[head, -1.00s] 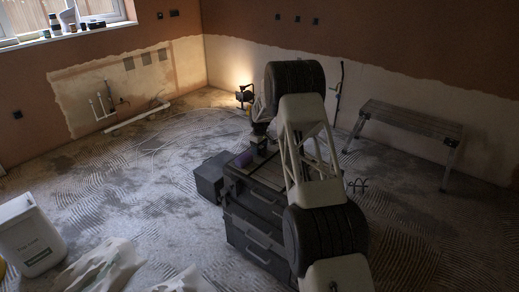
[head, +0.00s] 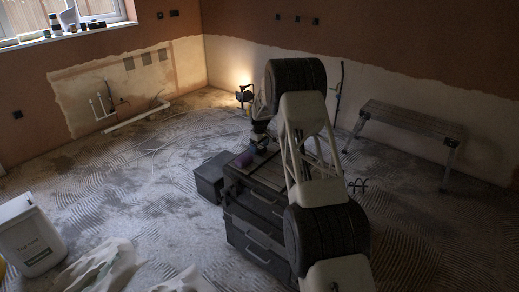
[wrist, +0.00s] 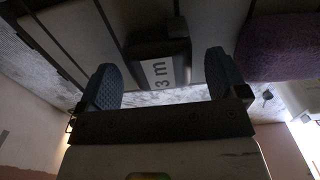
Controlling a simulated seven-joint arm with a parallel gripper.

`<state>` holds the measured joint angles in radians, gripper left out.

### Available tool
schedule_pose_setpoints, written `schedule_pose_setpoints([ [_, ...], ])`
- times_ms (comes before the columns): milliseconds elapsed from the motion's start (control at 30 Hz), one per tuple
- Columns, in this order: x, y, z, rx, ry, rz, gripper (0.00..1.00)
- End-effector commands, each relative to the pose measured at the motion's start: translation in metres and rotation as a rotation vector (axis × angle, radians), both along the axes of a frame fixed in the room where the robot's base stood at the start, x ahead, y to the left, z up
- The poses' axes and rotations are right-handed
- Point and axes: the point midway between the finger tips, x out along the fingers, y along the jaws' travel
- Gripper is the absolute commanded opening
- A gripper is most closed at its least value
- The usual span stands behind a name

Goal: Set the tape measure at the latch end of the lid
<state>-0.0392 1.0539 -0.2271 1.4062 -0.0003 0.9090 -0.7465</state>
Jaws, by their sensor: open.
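The tape measure (wrist: 158,48) is a dark case with a white "3 m" label, seen in the wrist view over the dark ribbed lid (wrist: 75,38). My gripper (wrist: 160,83) is open, with one blue-grey finger on each side of the tape measure and a gap on the right. I cannot tell whether the left finger touches it. In the head view my gripper (head: 261,140) is low over the far part of the toolbox lid (head: 266,171). There the tape measure is too small and dark to make out surely.
A purple thing (head: 244,158) lies on the lid near my gripper; it also shows in the wrist view (wrist: 285,48). A smaller dark box (head: 210,178) adjoins the toolbox's left side. A lit work lamp (head: 244,95) stands behind, a bench (head: 410,119) to the right.

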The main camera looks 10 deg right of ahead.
Motion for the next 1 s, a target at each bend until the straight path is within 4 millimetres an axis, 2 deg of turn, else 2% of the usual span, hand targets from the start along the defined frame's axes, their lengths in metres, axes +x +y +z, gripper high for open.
schedule_pose_setpoints([
  [700,0.001,0.000,0.092,0.000,-0.001,0.000,0.91],
  [1000,0.000,0.000,0.107,-0.001,0.001,0.000,0.91],
])
